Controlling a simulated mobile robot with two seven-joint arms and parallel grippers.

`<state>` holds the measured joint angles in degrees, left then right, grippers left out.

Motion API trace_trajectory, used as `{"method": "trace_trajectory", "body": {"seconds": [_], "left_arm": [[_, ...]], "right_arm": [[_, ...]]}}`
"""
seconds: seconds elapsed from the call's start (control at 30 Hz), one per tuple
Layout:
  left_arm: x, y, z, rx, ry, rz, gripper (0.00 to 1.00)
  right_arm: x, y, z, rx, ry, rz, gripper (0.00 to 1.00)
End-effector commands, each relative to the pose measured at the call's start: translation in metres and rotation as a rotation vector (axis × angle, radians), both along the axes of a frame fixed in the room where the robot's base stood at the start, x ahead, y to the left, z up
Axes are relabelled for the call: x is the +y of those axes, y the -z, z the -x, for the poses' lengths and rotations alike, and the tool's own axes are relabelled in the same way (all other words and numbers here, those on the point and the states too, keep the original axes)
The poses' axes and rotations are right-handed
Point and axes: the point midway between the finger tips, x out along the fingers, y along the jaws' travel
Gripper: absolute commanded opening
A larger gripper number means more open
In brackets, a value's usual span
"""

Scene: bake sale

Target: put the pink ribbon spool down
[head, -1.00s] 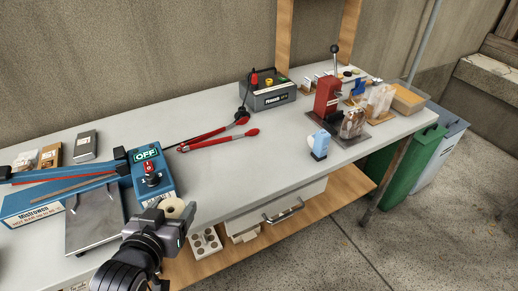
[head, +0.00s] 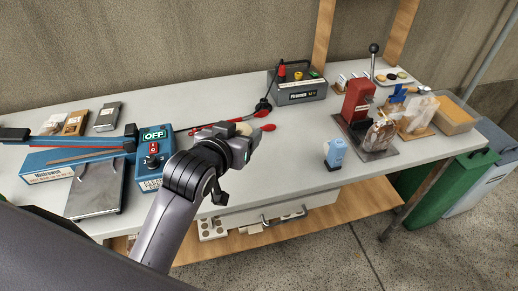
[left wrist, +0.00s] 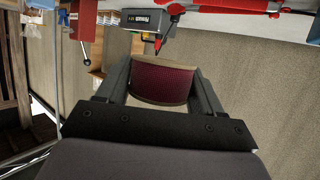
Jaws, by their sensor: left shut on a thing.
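The pink ribbon spool (left wrist: 165,84) shows in the left wrist view as a dark pink, ribbed roll between pale cream rims. My left gripper (left wrist: 160,92) has one finger on each side of it and is shut on it. In the head view my left gripper (head: 243,141) is over the middle of the workbench, in front of the red-handled tool. Only a pale edge of the spool (head: 243,128) shows there; the gripper hides the rest. I cannot tell whether the spool touches the bench. My right gripper is not in view.
The red-handled tool (head: 262,128) lies just behind the gripper. A blue sealer with an OFF sign (head: 153,160) is to the left. A grey power box (head: 298,90) stands behind. A small blue-and-white bottle (head: 335,154) stands to the right. The bench top (head: 290,135) between is clear.

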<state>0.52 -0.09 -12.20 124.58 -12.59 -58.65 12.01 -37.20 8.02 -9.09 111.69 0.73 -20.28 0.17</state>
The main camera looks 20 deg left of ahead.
Motion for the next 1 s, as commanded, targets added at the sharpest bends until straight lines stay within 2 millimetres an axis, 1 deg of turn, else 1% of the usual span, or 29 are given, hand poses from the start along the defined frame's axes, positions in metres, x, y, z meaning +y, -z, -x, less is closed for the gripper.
{"method": "trace_trajectory", "body": {"seconds": [0.03,0.2,0.33,0.43,0.47,0.57,0.9,1.0], "left_arm": [[-0.002,-0.017,-0.011,-0.009,0.0,-0.002,0.37],[-0.008,-0.049,-0.031,-0.006,-0.005,-0.007,0.37],[-0.01,-0.064,-0.039,-0.003,-0.009,-0.011,0.37],[-0.011,-0.064,-0.041,0.001,-0.011,-0.013,0.37],[-0.011,-0.061,-0.042,0.002,-0.01,-0.014,0.37],[-0.011,-0.042,-0.041,0.007,-0.011,-0.014,0.37],[-0.011,0.05,-0.041,0.006,-0.01,-0.015,0.37],[-0.011,0.07,-0.041,0.004,-0.01,-0.014,0.37]], "right_arm": [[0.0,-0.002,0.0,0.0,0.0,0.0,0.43],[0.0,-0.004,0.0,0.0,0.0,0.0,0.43],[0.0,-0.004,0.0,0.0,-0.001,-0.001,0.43],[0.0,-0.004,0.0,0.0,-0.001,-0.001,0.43],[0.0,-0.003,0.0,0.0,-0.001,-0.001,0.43],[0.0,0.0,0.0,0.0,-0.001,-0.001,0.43],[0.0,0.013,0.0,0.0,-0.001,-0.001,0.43],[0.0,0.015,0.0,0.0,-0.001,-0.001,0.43]]}}
